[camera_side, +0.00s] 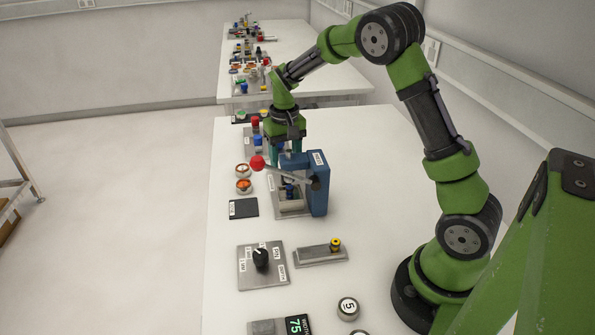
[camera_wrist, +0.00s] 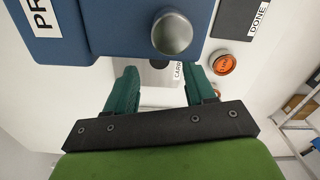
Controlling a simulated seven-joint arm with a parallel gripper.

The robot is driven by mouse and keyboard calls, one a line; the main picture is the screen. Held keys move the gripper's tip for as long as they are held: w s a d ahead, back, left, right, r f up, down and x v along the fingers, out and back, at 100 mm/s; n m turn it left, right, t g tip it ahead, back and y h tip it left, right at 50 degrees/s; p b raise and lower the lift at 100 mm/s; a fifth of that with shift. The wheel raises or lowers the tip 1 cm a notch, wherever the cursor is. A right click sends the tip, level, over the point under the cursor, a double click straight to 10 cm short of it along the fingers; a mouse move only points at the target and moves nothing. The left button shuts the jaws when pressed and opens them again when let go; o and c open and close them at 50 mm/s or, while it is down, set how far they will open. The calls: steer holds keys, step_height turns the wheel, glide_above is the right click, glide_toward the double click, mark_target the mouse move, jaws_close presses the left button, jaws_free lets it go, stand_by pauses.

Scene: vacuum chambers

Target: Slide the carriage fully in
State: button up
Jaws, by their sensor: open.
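The blue press (camera_side: 317,185) stands on a grey base (camera_side: 293,212), with a lever that ends in a red ball (camera_side: 257,162). A pale tray-like part with a small blue piece, apparently the carriage (camera_side: 290,204), sits low in the press, partly hidden by the lever and frame. In the wrist view a label starting "CARR" (camera_wrist: 179,71) lies beside a grey metal plate (camera_wrist: 156,75). My gripper (camera_side: 285,158) points down at the far side of the press. Its green fingers (camera_wrist: 163,85) are apart with nothing between them. Whether they touch the press is unclear.
A silver round part (camera_wrist: 172,32) on the press stands close ahead of the fingers. A knob panel (camera_side: 263,265) and a yellow-knobbed slide (camera_side: 320,254) lie nearer the camera.

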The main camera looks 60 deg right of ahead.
step_height(320, 180, up, 12)
steer(key=shift+f, duration=0.15)
stand_by(0.3)
steer(key=s+a+r+n+t+y, duration=0.1)
steer(key=s+a+r+t, duration=0.1)
steer(key=s+a, duration=0.5)
steer(key=s+a+r+n+t+y, duration=0.1)
steer(key=s+a+t, duration=0.4)
steer(key=s, duration=0.8)
steer(key=shift+s+a+r, duration=0.2)
steer(key=shift+a+r, duration=0.35)
steer(key=shift+a, duration=0.5)
steer(key=shift+o, duration=0.2)
